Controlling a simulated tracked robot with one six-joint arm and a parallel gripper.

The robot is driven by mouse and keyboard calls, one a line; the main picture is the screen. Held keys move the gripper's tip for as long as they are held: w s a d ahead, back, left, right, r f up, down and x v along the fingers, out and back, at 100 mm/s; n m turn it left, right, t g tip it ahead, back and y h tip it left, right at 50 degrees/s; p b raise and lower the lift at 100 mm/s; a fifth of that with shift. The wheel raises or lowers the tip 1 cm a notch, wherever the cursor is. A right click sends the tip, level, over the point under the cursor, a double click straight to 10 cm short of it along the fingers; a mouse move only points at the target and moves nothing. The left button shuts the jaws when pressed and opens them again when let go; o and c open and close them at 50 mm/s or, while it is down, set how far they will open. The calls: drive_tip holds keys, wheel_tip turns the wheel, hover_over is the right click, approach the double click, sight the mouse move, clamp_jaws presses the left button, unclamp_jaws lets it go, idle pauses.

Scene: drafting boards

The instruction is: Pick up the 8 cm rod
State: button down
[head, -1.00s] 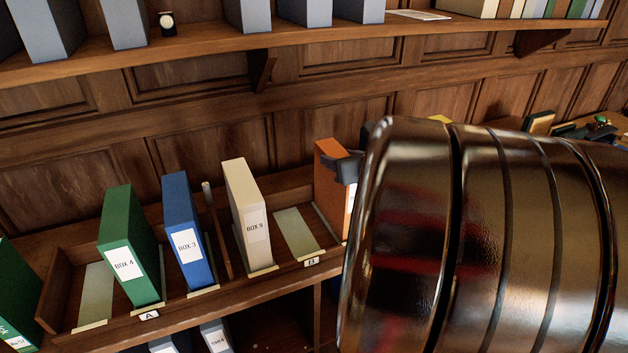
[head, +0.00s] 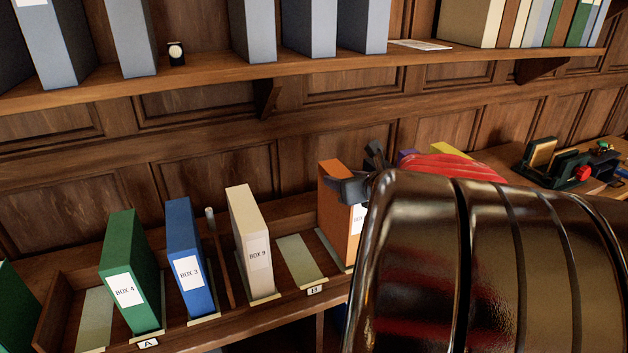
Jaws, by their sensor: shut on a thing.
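My gripper (head: 362,172) shows only as dark fingers at the upper front of an orange box file (head: 335,215). One finger lies against the file's left face and the other shows beyond its top right. The gripper appears shut on this file, which stands upright in the shelf rack; my arm hides its right side and most of its label. I cannot make out an 8 cm rod for certain. A slim pale-ended upright piece (head: 210,220) stands between the blue and cream files; I cannot tell whether it is a rod.
The rack (head: 190,328) also holds a green file (head: 125,260), blue BOX 3 (head: 180,235) and cream BOX 9 (head: 245,225). An empty pale slot (head: 300,260) lies left of the orange file. A shelf (head: 330,70) of grey files runs above. Desk items (head: 560,165) stand at far right.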

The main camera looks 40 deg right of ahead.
wheel_tip(320, 180, up, 8)
drive_tip(key=shift+r, duration=0.2)
idle(0.3)
idle(0.5)
